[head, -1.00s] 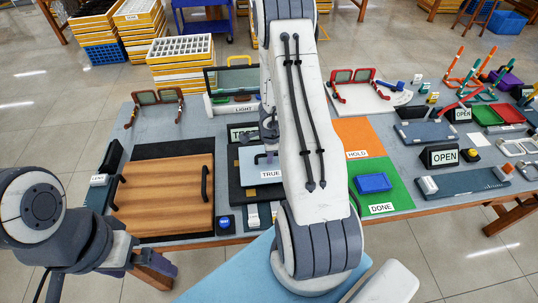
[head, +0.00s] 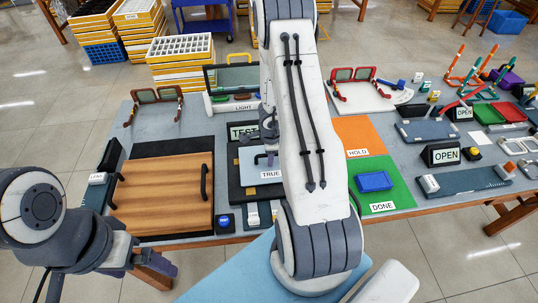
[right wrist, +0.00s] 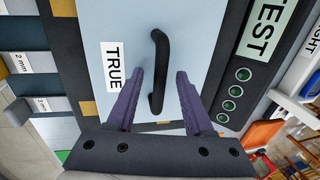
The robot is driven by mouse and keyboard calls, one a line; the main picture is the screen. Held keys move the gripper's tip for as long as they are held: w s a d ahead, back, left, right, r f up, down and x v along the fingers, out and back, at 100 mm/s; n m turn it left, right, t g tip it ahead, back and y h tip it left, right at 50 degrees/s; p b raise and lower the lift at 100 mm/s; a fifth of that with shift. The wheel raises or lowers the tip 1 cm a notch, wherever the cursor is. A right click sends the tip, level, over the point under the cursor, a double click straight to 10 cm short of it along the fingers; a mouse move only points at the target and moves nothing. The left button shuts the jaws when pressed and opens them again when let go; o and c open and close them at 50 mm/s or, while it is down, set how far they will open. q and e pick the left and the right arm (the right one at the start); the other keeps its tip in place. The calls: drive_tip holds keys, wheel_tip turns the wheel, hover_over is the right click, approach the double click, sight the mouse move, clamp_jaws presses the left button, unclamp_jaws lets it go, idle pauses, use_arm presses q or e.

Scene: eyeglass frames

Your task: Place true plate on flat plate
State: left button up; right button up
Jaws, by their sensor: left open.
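The true plate (head: 247,169) is light blue with a TRUE label and a black handle. It lies on a dark base beside a TEST sign (head: 243,131), partly hidden by my right arm. In the right wrist view the true plate (right wrist: 195,40) fills the middle. My right gripper (right wrist: 160,76) is open, its purple fingertips on either side of the handle (right wrist: 157,75), with gaps visible. My left gripper (head: 160,267) is open and empty, low at the left in front of the table. No plate with a readable FLAT label shows; a wooden plate (head: 160,190) with two black handles lies left.
Green DONE (head: 397,195) and orange HOLD (head: 360,133) areas lie to the right, with a blue block (head: 374,182) on the green. Eyeglass frames (head: 157,98) stand at the back left. A blue button (head: 225,222) sits near the front edge.

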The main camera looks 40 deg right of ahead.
drive_tip(key=shift+s, duration=0.1)
wheel_tip(320, 180, up, 10)
drive_tip(key=s+a+p, duration=0.1)
drive_tip(key=p, duration=0.6)
drive_tip(key=shift+s+r+p, duration=0.15)
drive_tip(key=shift+s+p, duration=0.15)
